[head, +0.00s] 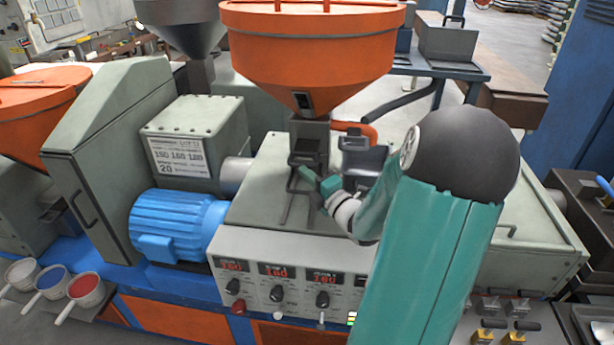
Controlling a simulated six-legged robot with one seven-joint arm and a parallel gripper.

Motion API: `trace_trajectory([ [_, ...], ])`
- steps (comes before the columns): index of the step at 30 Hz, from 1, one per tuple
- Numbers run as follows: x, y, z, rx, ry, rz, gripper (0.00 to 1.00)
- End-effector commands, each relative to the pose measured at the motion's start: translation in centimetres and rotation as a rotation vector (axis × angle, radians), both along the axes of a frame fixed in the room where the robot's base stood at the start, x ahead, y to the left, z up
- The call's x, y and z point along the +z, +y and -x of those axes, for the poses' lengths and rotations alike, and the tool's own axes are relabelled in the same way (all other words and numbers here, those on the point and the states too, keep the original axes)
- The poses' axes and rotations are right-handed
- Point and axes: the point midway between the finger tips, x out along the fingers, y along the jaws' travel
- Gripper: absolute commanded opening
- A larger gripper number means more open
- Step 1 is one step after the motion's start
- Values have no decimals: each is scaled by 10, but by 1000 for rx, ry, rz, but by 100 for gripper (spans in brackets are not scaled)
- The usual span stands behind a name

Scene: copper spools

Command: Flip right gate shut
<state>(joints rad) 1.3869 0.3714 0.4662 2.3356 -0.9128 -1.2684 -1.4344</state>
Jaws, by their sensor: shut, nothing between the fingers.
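My gripper (320,180), with teal fingers, is at the machine's feed throat below the large orange hopper (312,45). My teal arm comes in from the lower right. The grey throat (310,132) has a dark open-fronted part (306,158) just left of and behind my fingers. A grey bracket with a dark box-like part (364,162) stands to the right, partly behind my arm; I take this as the right gate, though I cannot tell its hinge position. My fingers look shut and empty. I cannot tell whether they touch the metal there.
A control panel (290,283) with red displays and knobs lies below my gripper. A blue motor (178,226) and a grey gearbox (194,137) stand to the left. Scoops with blue and red pellets (85,288) sit at lower left. Thin grey rods (286,208) lie on the machine top.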

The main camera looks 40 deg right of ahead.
Motion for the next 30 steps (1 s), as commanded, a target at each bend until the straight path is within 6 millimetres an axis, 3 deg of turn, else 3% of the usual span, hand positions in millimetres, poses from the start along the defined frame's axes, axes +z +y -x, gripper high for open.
trace_trajectory([
  [6, 0, -28, -23, 2, -1, 2, 0],
  [12, 0, -43, -35, 0, 0, 1, 0],
  [30, 1, -45, -38, -4, -2, 3, 0],
])
